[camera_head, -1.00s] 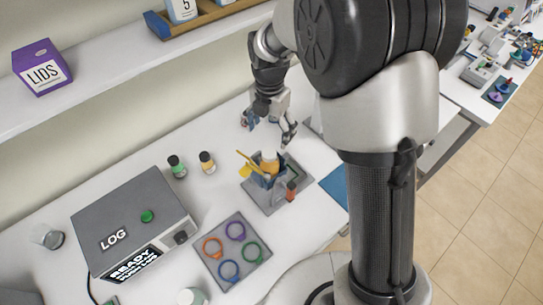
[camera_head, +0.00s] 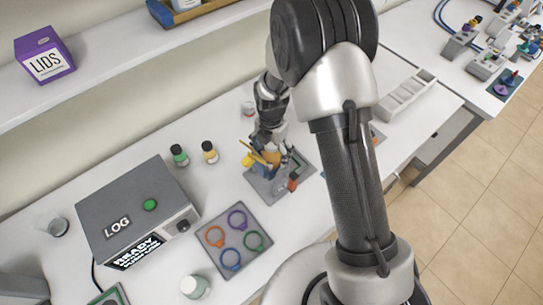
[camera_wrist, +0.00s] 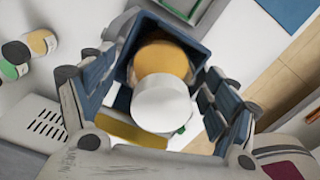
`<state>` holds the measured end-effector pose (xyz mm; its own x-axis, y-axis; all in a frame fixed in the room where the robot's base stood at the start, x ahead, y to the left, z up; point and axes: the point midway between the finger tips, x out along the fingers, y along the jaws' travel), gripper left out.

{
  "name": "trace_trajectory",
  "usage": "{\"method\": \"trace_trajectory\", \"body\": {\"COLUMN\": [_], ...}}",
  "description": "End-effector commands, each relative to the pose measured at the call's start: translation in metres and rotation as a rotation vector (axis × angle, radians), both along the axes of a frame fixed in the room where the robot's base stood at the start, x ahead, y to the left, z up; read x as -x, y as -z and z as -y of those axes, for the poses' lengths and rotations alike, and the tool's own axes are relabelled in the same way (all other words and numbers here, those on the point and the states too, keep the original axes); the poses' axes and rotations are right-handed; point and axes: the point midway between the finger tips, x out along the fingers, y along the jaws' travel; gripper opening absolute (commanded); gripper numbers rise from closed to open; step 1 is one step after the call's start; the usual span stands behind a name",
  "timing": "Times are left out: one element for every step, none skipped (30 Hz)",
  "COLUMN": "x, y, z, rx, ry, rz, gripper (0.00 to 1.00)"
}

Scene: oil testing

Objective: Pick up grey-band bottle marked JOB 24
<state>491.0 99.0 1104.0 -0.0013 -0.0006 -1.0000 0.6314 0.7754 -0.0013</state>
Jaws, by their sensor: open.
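A bottle with a white cap (camera_wrist: 162,103) and amber body (camera_wrist: 162,60) stands in a dark blue holder (camera_wrist: 196,50) in the wrist view. No JOB 24 marking or grey band can be read on it. My gripper (camera_wrist: 155,95) is open, with one finger on each side of the bottle and holder. In the head view my gripper (camera_head: 264,148) is low over the holder's grey base (camera_head: 300,170) and hides most of the bottle. I cannot tell whether the fingers touch it.
Green-banded (camera_head: 180,155) and yellow-banded (camera_head: 209,152) bottles stand left of the holder. A grey tray (camera_head: 207,262) with coloured rings, a LOG box (camera_head: 130,205) and a white-capped jar (camera_head: 195,287) are nearer.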

Motion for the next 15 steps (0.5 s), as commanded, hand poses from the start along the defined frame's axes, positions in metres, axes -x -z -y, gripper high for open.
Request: {"method": "trace_trajectory", "body": {"x": [-0.0002, -0.0002, -0.0004, -0.0004, -0.0005, -0.0004, -0.0004, -0.0004, -0.0004, -0.0004, -0.0003, -0.0002, -0.0002, -0.0002, -0.0002], "y": [0.0029, 0.0038, 0.0043, 0.0043, 0.0042, 0.0041, 0.004, 0.004, 0.0039, 0.0039, 0.0039, 0.0038, 0.0038, 0.0038, 0.0038], "z": [0.0001, 0.0001, 0.0, 0.0, 0.0, 0.0, 0.0, 0.0, 0.0, 0.0, 0.0, 0.0001, 0.0001, 0.0001, 0.0001], "rx": [0.0, -0.001, 0.0, 0.0, 0.0, 0.0, 0.0, 0.0, 0.0, 0.0, 0.0, 0.0, 0.0, 0.0, 0.0], "ry": [0.0, 0.0, 0.0, 0.0, 0.0, 0.0, 0.0, 0.0, 0.0, 0.0, 0.0, 0.0, 0.0, 0.0, 0.0], "rz": [0.0, 0.001, 0.001, 0.001, 0.001, 0.001, 0.001, 0.001, 0.001, 0.001, 0.001, 0.001, 0.001, 0.001, 0.001], "gripper": [0.8, 0.8, 0.8, 0.8, 0.8, 0.8, 0.8, 0.8, 0.78, 0.76, 0.74, 0.72, 0.7, 0.68, 0.65]}}
